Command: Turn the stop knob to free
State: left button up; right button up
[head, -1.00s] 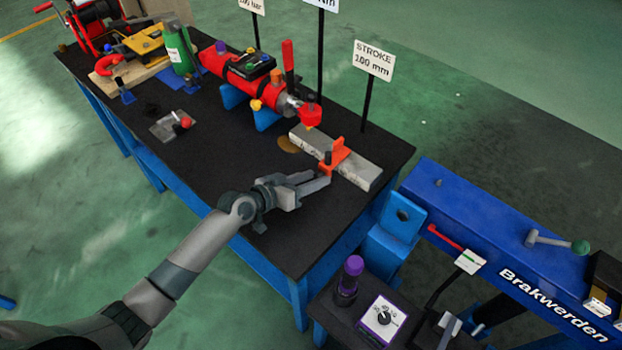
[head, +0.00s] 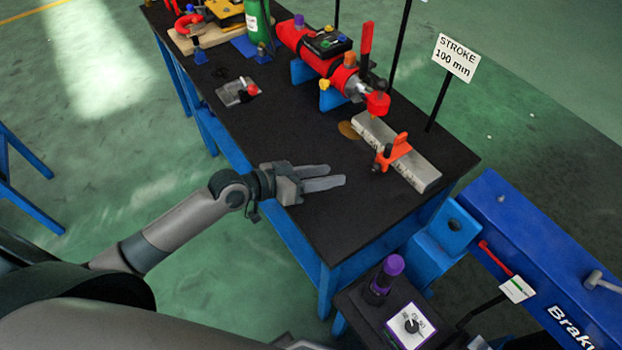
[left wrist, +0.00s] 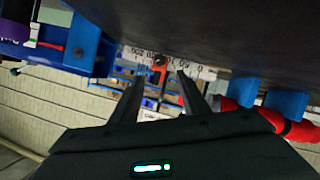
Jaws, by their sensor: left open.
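The stop is an orange-red bracket (head: 398,147) sitting across a grey bar (head: 425,174) at the right end of the black bench. A dark knob (head: 388,151) shows on its near side. Whether the knob is locked or free cannot be told. My left gripper (head: 338,175) is open and empty, left of the stop with a gap between. In the left wrist view, the red stop (left wrist: 159,62) and the numbered scale (left wrist: 192,72) lie ahead between the open fingers (left wrist: 161,82). My right gripper is not in view.
A red cylinder (head: 298,40) with a red lever (head: 366,45) stands behind the bar. A "STROKE 100 mm" sign (head: 455,58) is behind the stop. A purple-topped post (head: 391,266) and dial panel (head: 410,324) are in front.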

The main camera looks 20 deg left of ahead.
pick_arm(q)
jog(key=shift+b+v, duration=0.3)
jog(key=shift+v, duration=1.75)
